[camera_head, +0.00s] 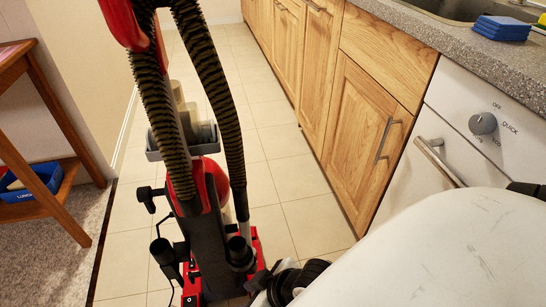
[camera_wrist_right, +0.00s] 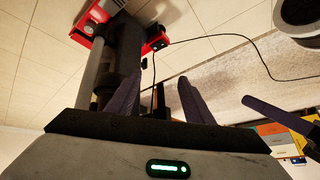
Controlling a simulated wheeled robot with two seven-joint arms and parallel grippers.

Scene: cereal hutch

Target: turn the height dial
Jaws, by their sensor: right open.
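A red and black upright vacuum cleaner (camera_head: 205,230) stands on the tiles in the head view, with ribbed hoses rising along it. Its red base (camera_head: 259,246) shows low in the picture and also at the upper left of the right wrist view (camera_wrist_right: 155,42). I cannot clearly pick out a height dial on it. A black knob-like part (camera_head: 146,195) sticks out on the cleaner's left side. My right gripper (camera_wrist_right: 160,77) is open, its two dark fingers apart and pointing toward the cleaner's lower part; nothing is visibly held.
Wooden cabinets (camera_head: 355,130) and a white appliance with a round dial (camera_head: 482,123) marked OFF and QUICK line the right. A wooden stand (camera_head: 50,210) with a blue bin (camera_head: 34,184) is at left. A black cord (camera_wrist_right: 235,37) crosses the floor.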

